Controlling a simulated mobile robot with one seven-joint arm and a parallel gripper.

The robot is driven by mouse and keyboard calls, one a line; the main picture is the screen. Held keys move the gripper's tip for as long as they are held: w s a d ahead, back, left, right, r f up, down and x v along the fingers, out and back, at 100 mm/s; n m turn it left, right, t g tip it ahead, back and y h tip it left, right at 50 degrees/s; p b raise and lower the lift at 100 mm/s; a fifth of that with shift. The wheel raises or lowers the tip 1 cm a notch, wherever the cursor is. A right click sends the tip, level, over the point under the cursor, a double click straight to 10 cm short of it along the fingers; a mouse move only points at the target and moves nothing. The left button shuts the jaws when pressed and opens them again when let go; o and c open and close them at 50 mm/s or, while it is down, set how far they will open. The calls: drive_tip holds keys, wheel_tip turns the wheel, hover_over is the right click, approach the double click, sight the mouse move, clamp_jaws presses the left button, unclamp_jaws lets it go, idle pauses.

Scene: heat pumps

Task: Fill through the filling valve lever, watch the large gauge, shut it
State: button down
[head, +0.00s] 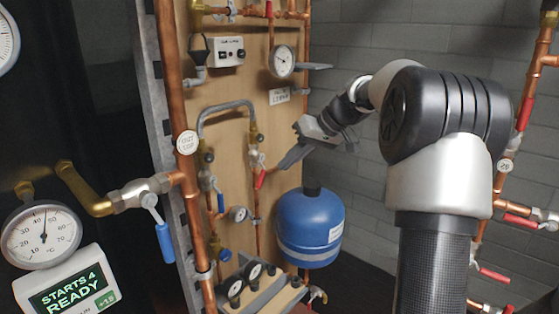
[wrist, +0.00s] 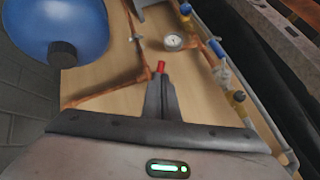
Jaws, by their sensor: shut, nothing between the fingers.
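The large gauge (head: 282,61) is a white round dial high on the wooden board, above a small label plate (head: 279,95); its needle is too small to read. A red lever (head: 260,179) hangs tilted downward at the valve (head: 256,158) below the right end of the grey looped hose. A blue lever (head: 220,201) hangs below the hose's left end. Which one is the filling lever is not marked. My gripper (head: 284,165) is shut and empty, just right of the red lever. In the wrist view, the red lever's tip (wrist: 161,66) shows just beyond my fingertips (wrist: 159,80); contact cannot be told.
A blue vessel (head: 309,230) stands below my gripper. A small gauge (head: 238,213) sits low on the board. A copper pipe (head: 176,140) runs up the board's left side. More red-handled valves (head: 518,221) are at the right, by the block wall.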

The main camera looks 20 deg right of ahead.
drive_tip(key=s+a+r+n+h+p, duration=0.4)
drive_tip(key=a+r+n+h+p, duration=0.15)
drive_tip(key=a+p, duration=0.5)
drive_tip(key=h, duration=0.1)
approach(259, 183)
wheel_tip(259, 183, down, 3)
drive_tip(key=a, duration=0.3)
drive_tip(key=shift+t, duration=0.3)
drive_tip(key=w+d+f, duration=0.1)
drive_tip(key=w+d, duration=0.1)
drive_tip(key=d, duration=0.1)
drive_tip(key=shift+w+f, duration=0.25)
drive_tip(key=shift+f, duration=0.1)
drive_tip(key=shift+a, duration=0.1)
drive_tip(key=shift+f+b, duration=0.75)
drive_tip(key=shift+b, duration=0.1)
drive_tip(key=shift+w+d, duration=0.15)
drive_tip(key=shift+d, duration=0.1)
